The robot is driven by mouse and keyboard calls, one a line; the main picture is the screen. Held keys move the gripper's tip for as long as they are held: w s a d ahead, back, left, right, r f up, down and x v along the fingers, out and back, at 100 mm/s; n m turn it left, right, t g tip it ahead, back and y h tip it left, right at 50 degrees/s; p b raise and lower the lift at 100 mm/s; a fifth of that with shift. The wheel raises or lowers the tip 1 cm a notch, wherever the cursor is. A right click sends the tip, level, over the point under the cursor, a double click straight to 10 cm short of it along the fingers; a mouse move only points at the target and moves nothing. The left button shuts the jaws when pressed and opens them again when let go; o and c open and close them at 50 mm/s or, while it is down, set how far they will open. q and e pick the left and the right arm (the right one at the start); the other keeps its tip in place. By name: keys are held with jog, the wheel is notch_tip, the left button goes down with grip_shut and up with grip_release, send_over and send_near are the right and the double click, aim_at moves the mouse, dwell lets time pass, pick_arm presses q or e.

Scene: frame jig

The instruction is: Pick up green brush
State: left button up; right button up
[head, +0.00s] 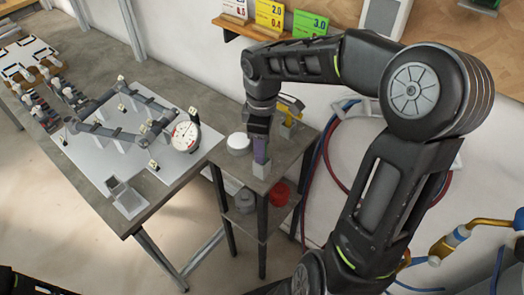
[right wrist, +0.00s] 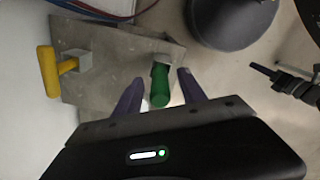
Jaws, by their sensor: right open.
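The green brush (right wrist: 160,90) shows in the right wrist view as a green handle at a pale grey holder block (right wrist: 160,60) on the small grey stand (right wrist: 105,85). My right gripper (right wrist: 158,85) is open, with one purple finger on each side of the green handle. I cannot tell whether the fingers touch it. In the head view my right gripper (head: 261,155) points down over the stand's top (head: 285,160), just above the grey block (head: 260,169), and the green handle is hidden there.
A yellow-handled tool (head: 291,106) sits in another holder at the stand's back. A white round container (head: 238,142) stands at its left. A red container (head: 276,194) is on the lower shelf. The workbench (head: 175,187) with a frame jig and dial gauge (head: 186,136) is left.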

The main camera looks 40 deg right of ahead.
jog(key=shift+f, duration=0.65)
jog(key=shift+c, duration=0.3)
grip_shut()
